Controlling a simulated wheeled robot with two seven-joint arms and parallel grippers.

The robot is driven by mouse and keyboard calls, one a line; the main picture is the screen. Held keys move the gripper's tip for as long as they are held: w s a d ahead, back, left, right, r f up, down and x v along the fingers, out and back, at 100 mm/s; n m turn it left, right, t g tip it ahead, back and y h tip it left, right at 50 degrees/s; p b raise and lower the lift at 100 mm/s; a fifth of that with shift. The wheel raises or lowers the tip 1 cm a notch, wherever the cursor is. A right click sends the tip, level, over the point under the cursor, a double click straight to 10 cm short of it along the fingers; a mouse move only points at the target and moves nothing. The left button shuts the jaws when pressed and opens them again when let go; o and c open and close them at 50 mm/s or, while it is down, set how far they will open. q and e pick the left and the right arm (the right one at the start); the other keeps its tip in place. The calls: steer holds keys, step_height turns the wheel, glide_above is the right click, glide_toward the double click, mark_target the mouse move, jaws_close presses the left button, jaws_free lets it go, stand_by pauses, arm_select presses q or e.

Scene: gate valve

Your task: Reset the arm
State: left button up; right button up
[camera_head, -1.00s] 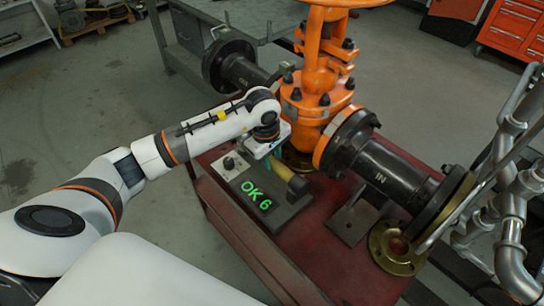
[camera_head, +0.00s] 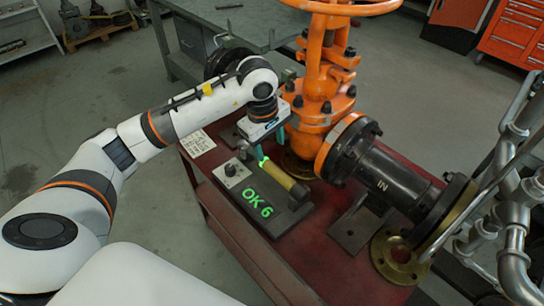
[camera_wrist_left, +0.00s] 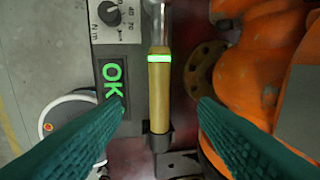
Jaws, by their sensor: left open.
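My left gripper (camera_head: 268,150) is open and empty in the head view, just above and behind a tester box (camera_head: 240,190) whose display reads green "OK 6". In the left wrist view its two teal fingers (camera_wrist_left: 162,115) stand wide apart on either side of a yellow handle (camera_wrist_left: 159,95) with a lit green-white band. The fingers do not touch the handle. The handle lies in a dark holder beside the box; it also shows in the head view (camera_head: 278,174). My right gripper is not in view.
Grey pipes (camera_head: 510,200) rise at the right. A workbench (camera_head: 230,12) stands behind.

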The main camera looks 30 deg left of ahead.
arm_select(q)
steer(key=shift+s+a+r, duration=0.1)
steer(key=shift+s+r, duration=0.05)
steer(key=shift+r, duration=0.65)
steer(key=shift+s+r, duration=0.1)
steer(key=shift+r, duration=0.65)
